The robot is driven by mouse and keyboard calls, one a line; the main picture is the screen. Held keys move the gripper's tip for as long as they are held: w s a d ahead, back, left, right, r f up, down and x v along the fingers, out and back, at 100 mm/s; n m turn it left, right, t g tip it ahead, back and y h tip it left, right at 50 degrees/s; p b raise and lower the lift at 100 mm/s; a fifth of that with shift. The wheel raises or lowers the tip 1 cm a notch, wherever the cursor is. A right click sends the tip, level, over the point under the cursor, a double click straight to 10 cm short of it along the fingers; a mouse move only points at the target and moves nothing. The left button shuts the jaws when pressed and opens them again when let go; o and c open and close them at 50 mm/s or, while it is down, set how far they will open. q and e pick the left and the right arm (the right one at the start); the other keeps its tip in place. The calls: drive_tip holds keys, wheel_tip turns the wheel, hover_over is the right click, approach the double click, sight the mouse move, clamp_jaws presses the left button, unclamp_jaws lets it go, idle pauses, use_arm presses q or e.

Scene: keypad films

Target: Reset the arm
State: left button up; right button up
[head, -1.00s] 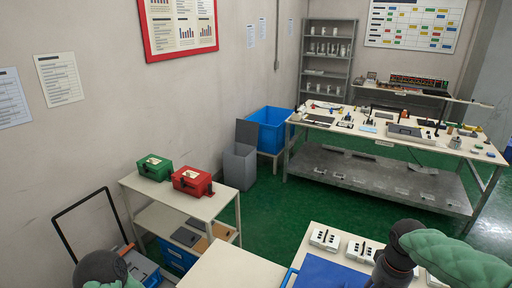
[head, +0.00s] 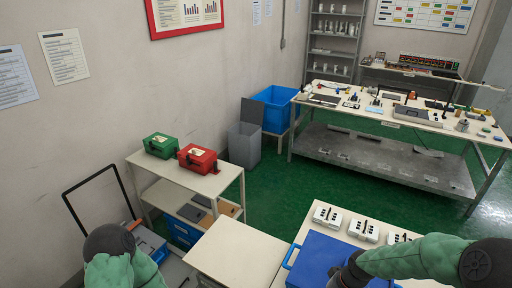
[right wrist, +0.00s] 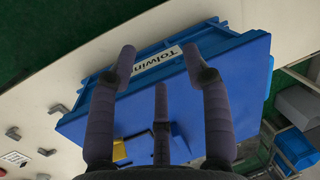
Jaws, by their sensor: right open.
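My right arm (head: 420,258) comes in from the right, and its dark gripper (head: 345,274) is over the blue case (head: 318,250) at the bottom of the head view. In the right wrist view the fingers (right wrist: 159,62) are spread open with nothing between them. The blue case (right wrist: 235,65), with a white label reading "Tolwin...", lies beyond them there; I cannot tell whether they touch it. My left arm (head: 115,255) shows at the bottom left, but its gripper is out of the picture.
Several white keypads (head: 327,216) stand on the near table behind the blue case. A shelf cart (head: 180,185) carries a green box (head: 161,145) and a red box (head: 198,158). A cluttered workbench (head: 440,180) stands at the back right. Green floor (head: 280,190) is clear between.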

drive_tip(key=s+a+f+y, duration=0.1)
drive_tip(key=s+a+f, duration=0.55)
drive_tip(key=f, duration=0.25)
drive_tip(key=s+a+f, duration=0.5)
drive_tip(key=s+f, duration=0.3)
drive_tip(key=f, duration=0.1)
wheel_tip(320, 180, down, 8)
drive_tip(key=w+a+n+b, duration=0.1)
drive_tip(key=w+b, duration=0.1)
drive_tip(key=b, duration=0.8)
drive_tip(key=shift+w+f, duration=0.2)
drive_tip(key=shift+w, duration=0.15)
